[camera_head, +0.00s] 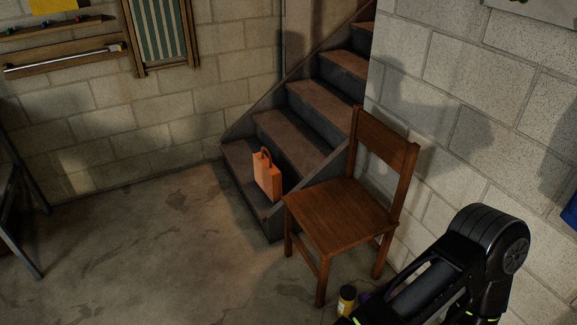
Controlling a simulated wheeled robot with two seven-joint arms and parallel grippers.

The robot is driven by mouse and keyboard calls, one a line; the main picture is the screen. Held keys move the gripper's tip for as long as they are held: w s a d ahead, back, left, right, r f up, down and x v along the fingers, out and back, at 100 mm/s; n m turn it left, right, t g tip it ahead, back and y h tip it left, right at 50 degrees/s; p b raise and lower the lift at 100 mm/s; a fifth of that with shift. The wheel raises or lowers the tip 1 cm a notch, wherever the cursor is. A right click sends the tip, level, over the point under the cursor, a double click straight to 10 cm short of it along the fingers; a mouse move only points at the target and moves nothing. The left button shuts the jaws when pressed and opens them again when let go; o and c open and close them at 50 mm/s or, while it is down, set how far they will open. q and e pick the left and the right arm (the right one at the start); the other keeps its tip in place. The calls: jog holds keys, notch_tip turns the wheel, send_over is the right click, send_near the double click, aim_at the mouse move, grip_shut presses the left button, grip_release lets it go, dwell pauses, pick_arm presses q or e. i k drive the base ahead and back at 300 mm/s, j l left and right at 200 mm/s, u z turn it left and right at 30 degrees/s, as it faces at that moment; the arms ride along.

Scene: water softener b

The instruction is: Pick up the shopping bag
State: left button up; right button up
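The shopping bag (267,178) is orange with a dark looped handle on top. It stands upright on the lowest step of the staircase, left of the wooden chair. Nothing touches it that I can see. Part of my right arm shows at the bottom right of the head view, but its gripper is out of the frame. My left arm and gripper are not in view.
A wooden chair (342,215) stands close to the right of the bag, by the stairs (300,115). A small yellow-and-black container (346,300) is on the floor near the chair. A dark chair frame (18,205) is at the left edge. The concrete floor (150,245) between is clear.

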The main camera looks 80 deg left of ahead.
aim_at(267, 175)
jog(key=u, duration=3.4)
jog(key=i+j+u, duration=0.1)
jog(key=j, duration=0.2)
jog(key=i+j+u, duration=0.1)
jog(key=j, duration=0.25)
jog(key=i+j, duration=0.15)
jog(key=j, duration=0.15)
jog(key=i+j, duration=0.45)
jog(key=i, duration=0.2)
jog(key=i+j, duration=0.45)
jog(key=i, duration=0.2)
jog(key=i+l+z, duration=0.15)
jog(key=i+z, duration=0.25)
jog(key=i+l+z, duration=0.1)
jog(key=i+z, duration=0.15)
jog(key=z, duration=0.2)
jog(key=i+z, duration=0.4)
jog(key=i+j+z, duration=0.2)
jog(key=z, duration=0.25)
jog(key=i+j+z, duration=0.25)
jog(key=z, duration=0.15)
jog(key=i+z, duration=0.7)
jog(key=i+j+z, duration=0.15)
jog(key=z, duration=0.25)
